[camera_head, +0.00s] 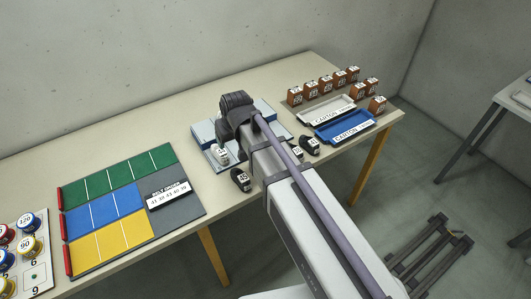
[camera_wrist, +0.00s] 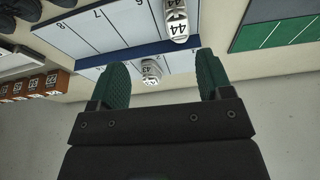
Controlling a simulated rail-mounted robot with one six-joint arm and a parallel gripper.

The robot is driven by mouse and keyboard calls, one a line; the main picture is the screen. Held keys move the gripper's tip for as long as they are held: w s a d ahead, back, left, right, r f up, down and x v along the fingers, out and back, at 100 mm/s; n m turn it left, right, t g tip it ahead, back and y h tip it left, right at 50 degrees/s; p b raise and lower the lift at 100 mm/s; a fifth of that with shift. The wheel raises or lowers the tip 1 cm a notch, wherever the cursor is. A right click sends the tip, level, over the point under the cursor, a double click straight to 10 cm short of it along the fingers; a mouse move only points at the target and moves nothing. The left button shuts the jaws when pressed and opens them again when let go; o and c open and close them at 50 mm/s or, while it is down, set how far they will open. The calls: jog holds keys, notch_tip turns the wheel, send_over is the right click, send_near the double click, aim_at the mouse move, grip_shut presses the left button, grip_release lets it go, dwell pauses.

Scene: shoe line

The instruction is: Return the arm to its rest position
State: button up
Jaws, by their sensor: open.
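My gripper (camera_wrist: 163,80) shows in the wrist view with its two green-padded fingers spread apart and nothing between the pads. In the camera_head view my arm reaches over the table, and its fingers are hidden behind the arm. Beyond the fingers in the wrist view is a pale numbered board (camera_wrist: 105,30) with a blue strip. A shoe marked 44 (camera_wrist: 177,22) lies on it, and another light shoe (camera_wrist: 151,71) appears between the fingertips in the picture; its distance from them is unclear.
The long table (camera_head: 190,105) carries a green, blue and yellow rack (camera_head: 100,212), dark shoes (camera_head: 240,180) near the front edge, a white tray (camera_head: 324,108), a blue tray (camera_head: 345,127) and several brown boxes (camera_head: 325,83). A wall stands behind. A pallet (camera_head: 432,245) lies on the floor.

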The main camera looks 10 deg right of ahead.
jog(key=s+d+m+g+h, duration=0.1)
jog(key=s+d+m+g, duration=0.2)
jog(key=s+d, duration=1.1)
jog(key=shift+s+d+f+m+g, duration=0.3)
jog(key=shift+s+d+f, duration=0.1)
jog(key=shift+s, duration=0.3)
